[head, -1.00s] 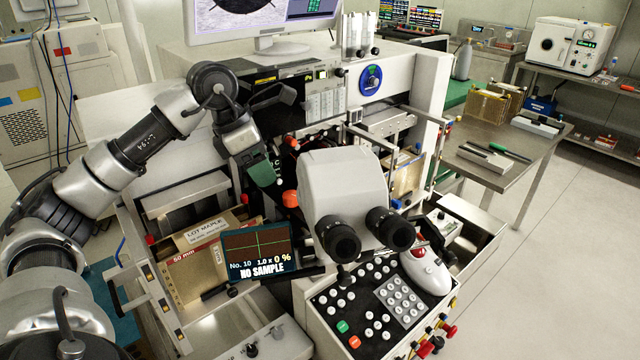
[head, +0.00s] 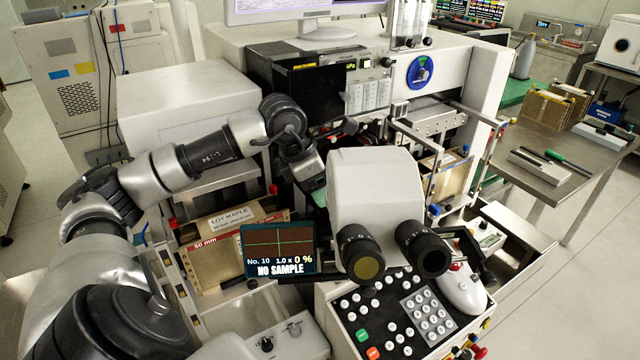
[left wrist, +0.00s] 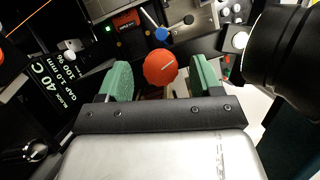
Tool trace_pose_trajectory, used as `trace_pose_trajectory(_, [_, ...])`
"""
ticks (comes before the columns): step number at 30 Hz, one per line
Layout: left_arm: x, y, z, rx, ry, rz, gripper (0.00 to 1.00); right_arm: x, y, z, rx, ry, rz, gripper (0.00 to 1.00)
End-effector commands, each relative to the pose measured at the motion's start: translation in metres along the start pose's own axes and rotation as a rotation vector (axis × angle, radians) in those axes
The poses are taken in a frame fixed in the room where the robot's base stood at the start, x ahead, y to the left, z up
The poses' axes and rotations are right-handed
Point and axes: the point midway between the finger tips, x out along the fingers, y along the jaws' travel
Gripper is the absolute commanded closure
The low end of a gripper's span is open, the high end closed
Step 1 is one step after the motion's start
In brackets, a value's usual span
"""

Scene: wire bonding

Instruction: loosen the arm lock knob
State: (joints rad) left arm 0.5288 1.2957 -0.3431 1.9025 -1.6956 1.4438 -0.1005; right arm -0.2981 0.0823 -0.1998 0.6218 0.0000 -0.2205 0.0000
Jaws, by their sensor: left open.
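An orange-red round knob (left wrist: 160,67) shows in the left wrist view; I take it to be the arm lock knob. It lies between the two green fingertips of my left gripper (left wrist: 161,80). The fingers are open, with a visible gap on each side of the knob. In the head view my left gripper (head: 319,194) reaches down just left of the white microscope head (head: 375,190). The knob is hidden there. My right gripper is not in view.
The small "NO SAMPLE" screen (head: 279,249) stands below my left gripper. The dark eyepiece (head: 360,252) and microscope head crowd it on the right. In the left wrist view a blue knob (left wrist: 162,35) on a lever sits just beyond the orange one, and a large black cylinder (left wrist: 285,45) is close at right.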

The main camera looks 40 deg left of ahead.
Motion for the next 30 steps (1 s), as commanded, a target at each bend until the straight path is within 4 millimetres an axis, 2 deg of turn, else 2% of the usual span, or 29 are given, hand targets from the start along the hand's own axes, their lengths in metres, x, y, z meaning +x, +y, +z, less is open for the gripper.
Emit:
trace_pose_trajectory(4, [0.007,0.0,0.0,0.0,0.001,-0.001,0.35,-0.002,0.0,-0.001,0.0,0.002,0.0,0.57])
trace_pose_trajectory(11, [0.008,0.0,0.0,0.0,0.001,0.0,0.35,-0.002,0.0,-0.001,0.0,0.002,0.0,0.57])
trace_pose_trajectory(14, [0.008,0.0,0.0,0.0,0.001,0.0,0.47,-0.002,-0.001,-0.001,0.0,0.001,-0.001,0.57])
trace_pose_trajectory(21, [0.008,0.0,0.0,0.0,0.0,0.0,0.84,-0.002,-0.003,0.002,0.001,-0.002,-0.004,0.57])
trace_pose_trajectory(26, [0.009,0.0,-0.001,-0.029,0.001,0.014,0.84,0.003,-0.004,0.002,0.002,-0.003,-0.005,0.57])
trace_pose_trajectory(30, [0.01,-0.001,-0.001,-0.128,-0.001,0.057,0.84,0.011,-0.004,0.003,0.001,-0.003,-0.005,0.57])
